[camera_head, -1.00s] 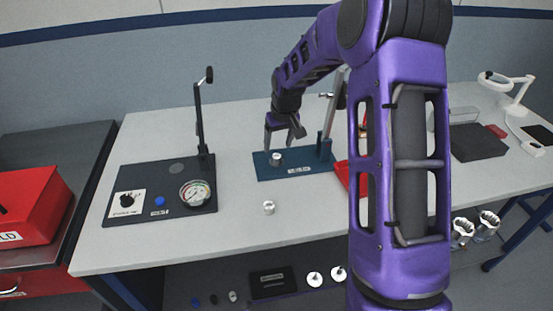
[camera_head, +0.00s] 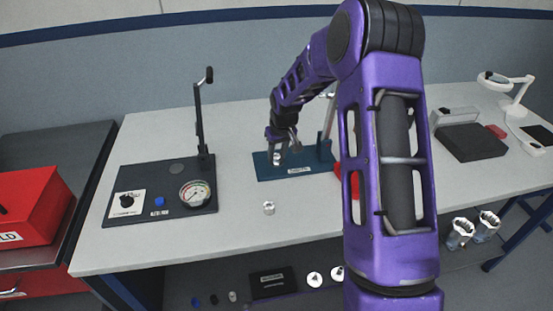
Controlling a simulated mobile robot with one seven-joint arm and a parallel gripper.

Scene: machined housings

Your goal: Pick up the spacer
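A small silvery cylinder, which looks like the spacer (camera_head: 277,159), stands on the blue base plate (camera_head: 266,174) of a press-like fixture. My gripper (camera_head: 283,152) points down right over it, with its fingers apart at about the cylinder's top. The fingers partly cover the cylinder, and I cannot tell whether they touch it. A second small silvery piece (camera_head: 268,208) lies on the bare table in front of the plate; I cannot tell from its shape alone whether it is a spacer too.
A black tester with a gauge (camera_head: 195,193) and an upright lever (camera_head: 200,120) stands left on the grey table (camera_head: 240,230). A red bin (camera_head: 342,180) is partly hidden by my arm. A black block (camera_head: 470,142) and magnifier lamp (camera_head: 510,95) stand right. The table's front middle is mostly clear.

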